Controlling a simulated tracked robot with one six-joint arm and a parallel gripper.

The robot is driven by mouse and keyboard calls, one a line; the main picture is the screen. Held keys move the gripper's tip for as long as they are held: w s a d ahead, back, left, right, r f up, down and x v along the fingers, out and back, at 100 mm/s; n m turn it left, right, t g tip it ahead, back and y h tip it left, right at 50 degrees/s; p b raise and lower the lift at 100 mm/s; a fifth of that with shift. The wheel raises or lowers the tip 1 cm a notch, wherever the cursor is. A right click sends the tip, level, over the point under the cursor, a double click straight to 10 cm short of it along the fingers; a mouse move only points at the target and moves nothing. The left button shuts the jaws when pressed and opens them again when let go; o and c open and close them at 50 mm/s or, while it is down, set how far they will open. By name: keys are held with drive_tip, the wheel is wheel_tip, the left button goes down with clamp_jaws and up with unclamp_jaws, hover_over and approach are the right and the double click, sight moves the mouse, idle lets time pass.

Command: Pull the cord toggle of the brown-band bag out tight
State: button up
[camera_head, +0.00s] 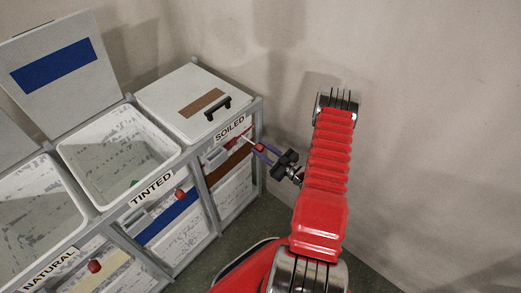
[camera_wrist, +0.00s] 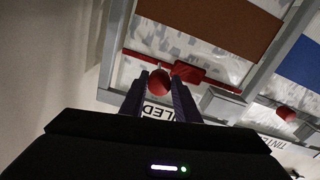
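The brown-band bag (camera_head: 233,166) hangs under the SOILED label at the rack's right end; its brown band (camera_wrist: 215,24) fills the top of the wrist view. Its red cord toggle (camera_head: 260,147) stands a little out from the front, with a pale thin line between it and the red strip behind. My gripper (camera_head: 265,151) reaches in from the right. In the wrist view, the toggle (camera_wrist: 160,82) sits between the purple fingertips, which appear to close on both its sides. The cord is mostly hidden behind the toggle in that view.
The SOILED lid (camera_head: 188,98) is closed; the TINTED bin (camera_head: 80,140) stands open with its lid raised. The blue-band bag's toggle (camera_head: 180,193) and the NATURAL bag's toggle (camera_head: 95,266) are to the left. A plain wall stands close behind and right; a grey post (camera_head: 258,135) is beside my gripper.

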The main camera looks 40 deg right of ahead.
drive_tip(key=o, duration=0.4)
drive_tip(key=s+d, duration=0.1)
drive_tip(key=s, duration=0.8)
drive_tip(key=s+d, duration=0.1)
drive_tip(key=s, duration=0.3)
drive_tip(key=shift+s+d, duration=0.3)
drive_tip(key=shift+s, duration=0.05)
idle(0.4)
